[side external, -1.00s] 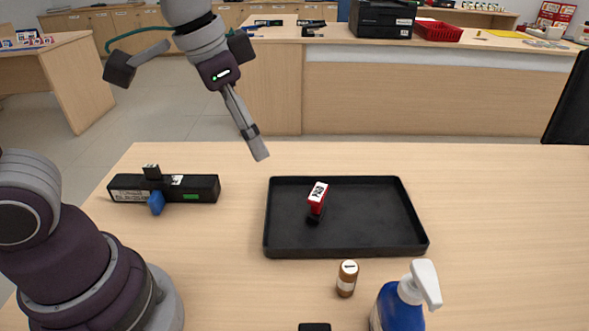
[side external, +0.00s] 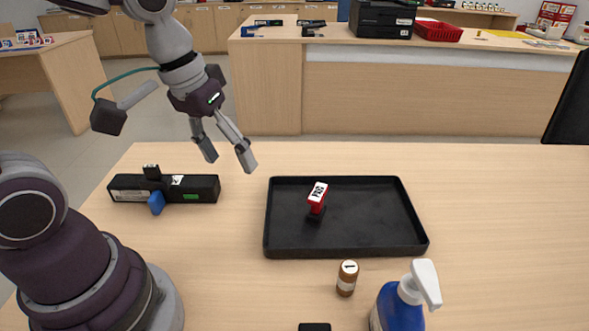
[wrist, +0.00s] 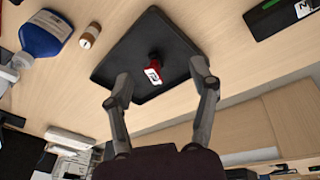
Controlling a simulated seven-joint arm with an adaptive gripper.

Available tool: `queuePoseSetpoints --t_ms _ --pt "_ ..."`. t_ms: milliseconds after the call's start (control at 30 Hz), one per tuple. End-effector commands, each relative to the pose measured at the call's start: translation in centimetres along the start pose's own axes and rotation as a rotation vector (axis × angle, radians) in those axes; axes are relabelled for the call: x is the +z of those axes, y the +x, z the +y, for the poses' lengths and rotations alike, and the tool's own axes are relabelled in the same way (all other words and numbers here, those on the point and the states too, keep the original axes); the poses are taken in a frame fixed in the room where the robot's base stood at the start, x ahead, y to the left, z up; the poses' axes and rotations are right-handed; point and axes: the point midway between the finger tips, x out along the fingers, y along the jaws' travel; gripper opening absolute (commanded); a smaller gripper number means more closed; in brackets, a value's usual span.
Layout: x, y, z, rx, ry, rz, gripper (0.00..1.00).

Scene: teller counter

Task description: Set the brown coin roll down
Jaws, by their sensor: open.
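The brown coin roll (side external: 347,278) stands upright on the table, just in front of the black tray (side external: 420,240) and apart from it. It has a pale band and a light top with a dark mark. It also shows in the wrist view (wrist: 90,35), between the tray and the blue spray bottle. My gripper (side external: 228,163) is open and empty, in the air above the table's back edge, left of the tray and far from the coin roll. Its two spread fingers also show in the wrist view (wrist: 160,82).
A red-handled stamp (side external: 318,197) stands in the tray. A blue spray bottle (side external: 402,302) with a white head stands right of the coin roll. The table's right side is clear.

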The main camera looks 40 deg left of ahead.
Motion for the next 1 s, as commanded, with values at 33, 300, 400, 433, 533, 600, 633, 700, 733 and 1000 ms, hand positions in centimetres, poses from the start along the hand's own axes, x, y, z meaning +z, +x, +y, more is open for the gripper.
queuePoseSetpoints --t_ms 33,300,400,433,533,600,633,700,733,1000 --pt "-0.5 1.5 0.4 0.018 -0.081 -0.081 0.59" --pt "-1.5 9.7 3.6 0.227 -0.635 -0.548 0.59" --pt "-1.7 12.1 4.7 0.33 -0.868 -0.734 0.59" --pt "-1.8 12.7 4.9 0.361 -0.934 -0.787 0.59" --pt "-2.1 14.0 5.5 0.451 -1.122 -0.938 0.59" --pt "-2.3 14.6 5.8 0.496 -1.216 -1.014 0.59" --pt "-2.4 14.8 5.8 0.51 -1.245 -1.039 0.59" --pt "-2.5 15.0 5.9 0.532 -1.289 -1.076 0.59" --pt "-2.5 15.1 6.1 0.536 -1.299 -1.086 0.59" --pt "-0.9 17.1 9.9 0.536 -1.305 -1.095 0.59"
